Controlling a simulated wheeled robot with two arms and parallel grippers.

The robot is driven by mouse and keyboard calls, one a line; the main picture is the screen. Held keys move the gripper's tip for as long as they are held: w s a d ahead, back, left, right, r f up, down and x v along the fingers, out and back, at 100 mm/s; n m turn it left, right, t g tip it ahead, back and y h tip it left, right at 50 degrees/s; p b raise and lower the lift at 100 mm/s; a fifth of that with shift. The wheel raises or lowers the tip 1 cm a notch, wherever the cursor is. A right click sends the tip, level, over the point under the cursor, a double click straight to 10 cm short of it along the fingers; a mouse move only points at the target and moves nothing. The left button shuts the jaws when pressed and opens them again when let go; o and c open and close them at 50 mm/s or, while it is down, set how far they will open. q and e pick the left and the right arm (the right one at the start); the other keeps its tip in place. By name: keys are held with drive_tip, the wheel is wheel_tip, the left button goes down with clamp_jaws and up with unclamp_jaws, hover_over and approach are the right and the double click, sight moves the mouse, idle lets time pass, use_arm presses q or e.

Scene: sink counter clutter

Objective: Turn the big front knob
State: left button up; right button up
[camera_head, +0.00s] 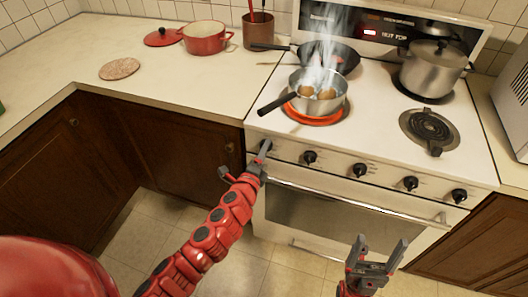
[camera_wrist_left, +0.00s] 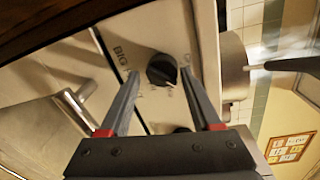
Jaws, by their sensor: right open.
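The black knob marked "BIG" (camera_wrist_left: 162,70) is on the stove's front panel and sits between my left gripper's fingers in the left wrist view. My left gripper (camera_wrist_left: 160,76) is open, with one finger on each side of this knob and a small visible gap on both sides. In the head view my left gripper (camera_head: 263,151) is at the left end of the knob row and mostly hides the knob there. My right gripper (camera_head: 380,252) is open and empty, low in front of the oven door.
A steaming pot with brown food (camera_head: 318,97) sits on a glowing red burner (camera_head: 316,120). Its black handle (camera_head: 277,104) points toward the front left. Several other knobs, including one close by (camera_head: 310,157), line the panel. The oven handle (camera_head: 350,203) runs below them.

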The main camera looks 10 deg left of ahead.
use_arm(q)
drive_tip(key=shift+r, duration=0.25)
idle(0.3)
